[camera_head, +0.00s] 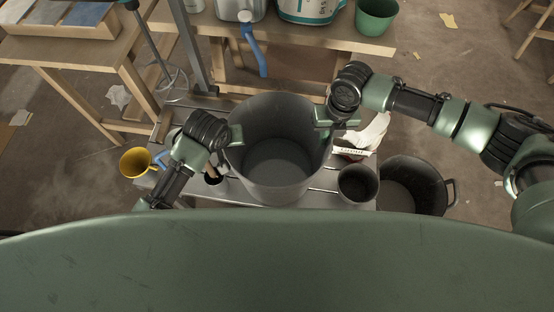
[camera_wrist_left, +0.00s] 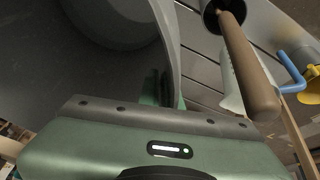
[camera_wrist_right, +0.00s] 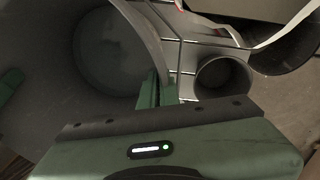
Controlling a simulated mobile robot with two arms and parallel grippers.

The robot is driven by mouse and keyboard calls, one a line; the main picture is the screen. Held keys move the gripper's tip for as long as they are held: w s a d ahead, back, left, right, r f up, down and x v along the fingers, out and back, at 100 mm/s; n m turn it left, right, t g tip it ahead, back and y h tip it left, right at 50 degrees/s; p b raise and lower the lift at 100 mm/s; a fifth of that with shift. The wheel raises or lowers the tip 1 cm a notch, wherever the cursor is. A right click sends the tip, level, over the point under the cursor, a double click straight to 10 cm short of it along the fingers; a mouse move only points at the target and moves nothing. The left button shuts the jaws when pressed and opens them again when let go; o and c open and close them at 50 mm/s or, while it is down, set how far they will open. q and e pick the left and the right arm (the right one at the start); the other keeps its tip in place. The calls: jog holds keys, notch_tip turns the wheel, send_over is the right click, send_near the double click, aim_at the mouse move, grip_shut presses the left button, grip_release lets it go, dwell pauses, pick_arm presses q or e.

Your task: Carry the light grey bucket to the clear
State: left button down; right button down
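The light grey bucket (camera_head: 277,180) is large, empty and upright in the middle of the head view, over a slatted bench. My left gripper (camera_head: 231,136) is at its left rim and my right gripper (camera_head: 327,120) at its right rim. In the left wrist view the bucket wall (camera_wrist_left: 165,35) runs between green fingers. In the right wrist view the wall (camera_wrist_right: 140,30) likewise passes between the fingers. Both look shut on the rim. The bucket's underside is hidden, so I cannot tell whether it touches the bench.
A yellow mug (camera_head: 136,162) is on the left. A wooden table with a green pot (camera_head: 376,16) is behind. Floor shows at far right.

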pick_arm(q)
jog(key=shift+a, duration=0.15)
pick_arm(e)
jog(key=shift+d, duration=0.1)
dwell(0.4)
pick_arm(q)
jog(key=shift+w+r, duration=0.2)
pick_arm(e)
jog(key=shift+w+r, duration=0.2)
